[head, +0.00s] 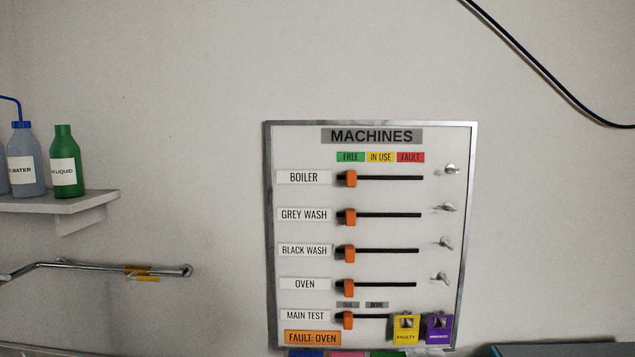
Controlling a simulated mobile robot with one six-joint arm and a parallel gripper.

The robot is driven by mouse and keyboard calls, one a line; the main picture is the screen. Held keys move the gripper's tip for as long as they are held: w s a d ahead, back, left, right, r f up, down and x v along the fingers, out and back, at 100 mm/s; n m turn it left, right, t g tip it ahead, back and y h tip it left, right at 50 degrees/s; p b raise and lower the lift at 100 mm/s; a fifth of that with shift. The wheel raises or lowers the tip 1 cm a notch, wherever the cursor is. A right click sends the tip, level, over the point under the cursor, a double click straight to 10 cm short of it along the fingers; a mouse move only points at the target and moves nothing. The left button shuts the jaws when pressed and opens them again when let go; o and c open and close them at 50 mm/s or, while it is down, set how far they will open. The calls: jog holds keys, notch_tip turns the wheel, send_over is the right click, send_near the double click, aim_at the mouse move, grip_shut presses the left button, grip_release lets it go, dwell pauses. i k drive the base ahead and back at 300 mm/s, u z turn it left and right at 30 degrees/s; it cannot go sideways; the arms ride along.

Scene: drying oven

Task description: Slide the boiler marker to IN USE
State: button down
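The MACHINES board (395,138) hangs on the wall, right of the middle in the head view. Its top row is labelled BOILER (303,177). The orange boiler marker (351,178) sits near the left end of its black slot (395,178), below the green FREE label (350,157). The yellow IN USE label (381,157) is to the right of FREE, and the red FAULT label (410,157) is farther right. My gripper is not in view.
Orange markers for GREY WASH (350,216), BLACK WASH (350,251), OVEN (348,285) and MAIN TEST (348,320) sit left below. Hooks (452,169) stick out at right. Yellow (406,333) and purple (439,330) tags hang low. A bottle shelf (60,200) and rail (90,266) are left.

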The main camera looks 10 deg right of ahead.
aim_at(351, 175)
jog(key=u, duration=1.1)
jog(key=k, duration=1.1)
jog(key=z, duration=0.95)
jog(key=i, duration=1)
jog(key=z, duration=0.1)
